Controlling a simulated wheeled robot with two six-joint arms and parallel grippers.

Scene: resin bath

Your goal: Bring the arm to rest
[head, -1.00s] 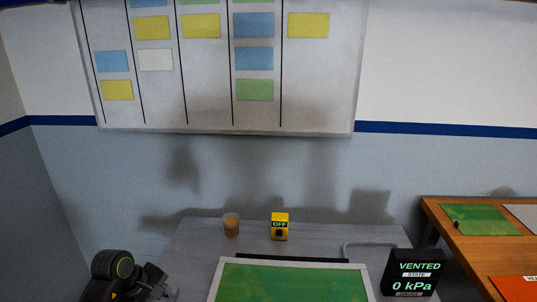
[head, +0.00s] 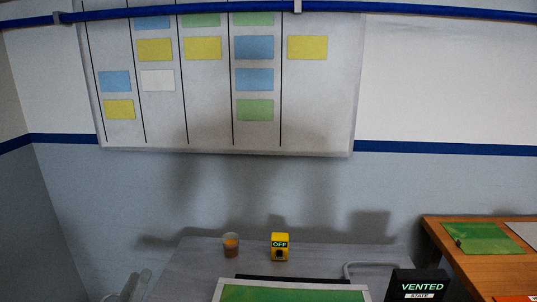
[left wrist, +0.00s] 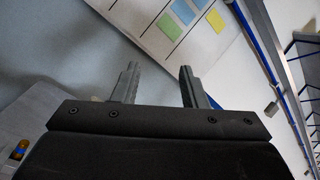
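My left gripper (left wrist: 157,86) shows in the left wrist view with its two grey fingers apart and nothing between them, so it is open and empty. Behind the fingers are the pale wall and the whiteboard (left wrist: 178,22). In the head view, only a small pale part of my left gripper (head: 130,287) shows at the lower left edge, beside the grey table. My right gripper is in neither view.
The grey table (head: 200,262) holds an orange-filled cup (head: 231,246), a yellow box reading OFF (head: 280,249), a green panel with a pale frame (head: 290,293) and a black display reading VENTED (head: 420,283). A wooden table (head: 455,262) stands at right.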

